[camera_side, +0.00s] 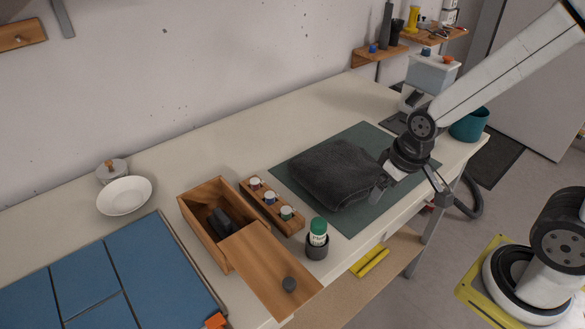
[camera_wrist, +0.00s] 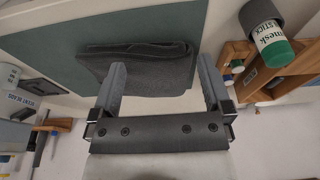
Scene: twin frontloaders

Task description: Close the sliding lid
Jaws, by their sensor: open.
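The wooden box (camera_side: 188,212) stands near the front of the table with its back part uncovered. Its flat wooden sliding lid (camera_side: 258,262) is pulled far out toward the front right, past the box's end. A dark object (camera_side: 220,221) lies inside the box. My gripper (camera_side: 408,194) is open and empty, well to the right of the box, near the folded dark cloth (camera_side: 335,173). In the wrist view my gripper (camera_wrist: 161,66) has its fingers apart, with the cloth (camera_wrist: 140,62) seen between and beyond them.
A wooden rack (camera_side: 272,208) with several small jars and a green-capped stick (camera_side: 318,232) in a dark cup stand right of the box. Blue panels (camera_side: 150,268) lie left, with a white bowl (camera_side: 124,196) behind. The cloth lies on a green mat (camera_side: 365,134).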

